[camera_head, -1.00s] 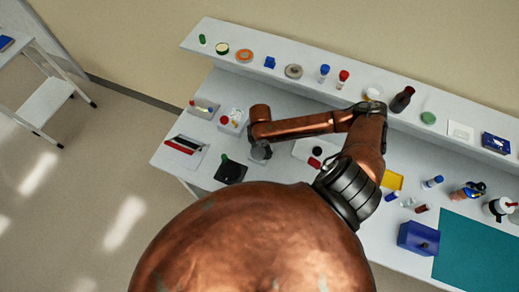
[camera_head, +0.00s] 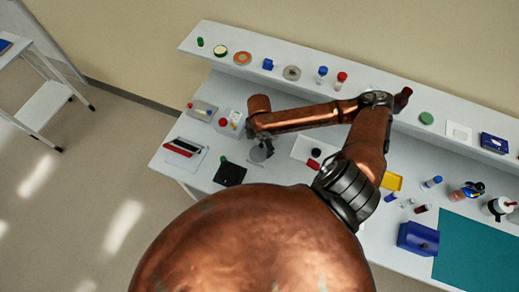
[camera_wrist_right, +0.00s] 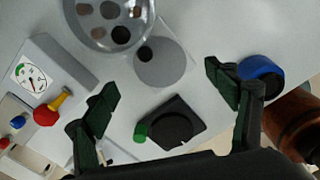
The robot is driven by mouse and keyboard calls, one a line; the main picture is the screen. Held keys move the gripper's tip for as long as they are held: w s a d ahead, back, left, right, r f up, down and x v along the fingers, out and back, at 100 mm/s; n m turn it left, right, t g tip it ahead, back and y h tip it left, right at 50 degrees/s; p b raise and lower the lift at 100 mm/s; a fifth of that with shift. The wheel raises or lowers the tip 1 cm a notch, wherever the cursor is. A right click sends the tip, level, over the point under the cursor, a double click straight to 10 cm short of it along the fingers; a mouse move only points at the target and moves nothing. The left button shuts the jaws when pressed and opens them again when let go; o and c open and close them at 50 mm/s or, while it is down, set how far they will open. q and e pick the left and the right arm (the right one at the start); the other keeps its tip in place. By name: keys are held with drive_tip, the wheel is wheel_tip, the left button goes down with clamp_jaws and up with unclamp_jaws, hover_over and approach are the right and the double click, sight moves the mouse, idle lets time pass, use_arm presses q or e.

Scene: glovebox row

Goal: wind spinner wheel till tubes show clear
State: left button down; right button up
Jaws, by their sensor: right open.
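The spinner shows at the top of the right wrist view as a clear round bowl (camera_wrist_right: 112,22) with several grey and brown round spots inside, which look like tube tops. Its top is cut off. Beside it is a flat grey disc (camera_wrist_right: 168,66), apparently the spinner wheel, with a black knob (camera_wrist_right: 145,54) at its edge. My right gripper (camera_wrist_right: 162,78) is open and empty, its fingers apart on either side of the disc; I cannot tell its height above it. In the head view my right arm partly hides the spinner (camera_head: 258,154). My left gripper is not in view.
A black box (camera_wrist_right: 178,122) with a green piece lies near the disc. A gauge box (camera_wrist_right: 40,72) with a red knob stands left of it. A blue-rimmed dark round thing (camera_wrist_right: 262,76) is close to my right finger. A shelf (camera_head: 214,48) with small items runs behind.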

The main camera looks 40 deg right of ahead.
wheel_tip(320, 180, up, 6)
idle(1.0)
